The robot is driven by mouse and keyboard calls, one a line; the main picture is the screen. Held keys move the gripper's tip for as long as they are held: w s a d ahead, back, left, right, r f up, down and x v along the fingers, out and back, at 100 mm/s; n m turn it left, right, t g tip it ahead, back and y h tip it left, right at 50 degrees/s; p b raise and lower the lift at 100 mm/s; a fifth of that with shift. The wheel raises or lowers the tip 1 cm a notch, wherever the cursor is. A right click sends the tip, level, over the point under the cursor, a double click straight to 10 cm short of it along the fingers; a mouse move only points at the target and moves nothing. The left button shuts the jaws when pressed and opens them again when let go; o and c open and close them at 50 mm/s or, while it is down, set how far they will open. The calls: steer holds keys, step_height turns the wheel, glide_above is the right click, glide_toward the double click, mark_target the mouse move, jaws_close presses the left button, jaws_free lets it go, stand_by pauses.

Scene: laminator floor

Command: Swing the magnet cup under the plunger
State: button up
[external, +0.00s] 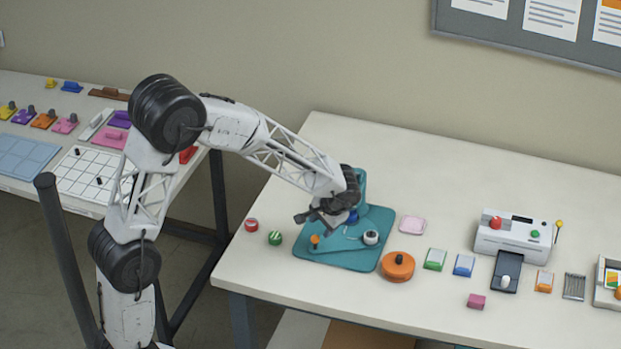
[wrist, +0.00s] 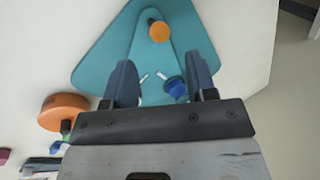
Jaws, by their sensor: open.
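The teal press (external: 345,255) stands on the right table, with an upright column behind my gripper. It also shows in the wrist view (wrist: 95,72). An orange knob (external: 315,240) sits at its left front; the wrist view shows it beyond my fingertips (wrist: 158,31). A white round cup with a dark centre (external: 371,237) sits at its right front. A blue part (external: 352,216) is near the column and shows near the right finger (wrist: 175,88). My gripper (external: 318,217) is open above the press, its fingers (wrist: 161,72) apart. I cannot tell which part is the magnet cup; the plunger is largely hidden.
An orange round container (external: 397,266) stands close to the press's right front corner. Red (external: 251,225) and green (external: 275,238) round pieces lie left of it. A pink dish (external: 412,225) is at right. A white laminator (external: 513,236) stands farther right. The table's back is clear.

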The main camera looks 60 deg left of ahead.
mark_target(316, 237)
steer(key=shift+x, duration=3.35)
jaws_close()
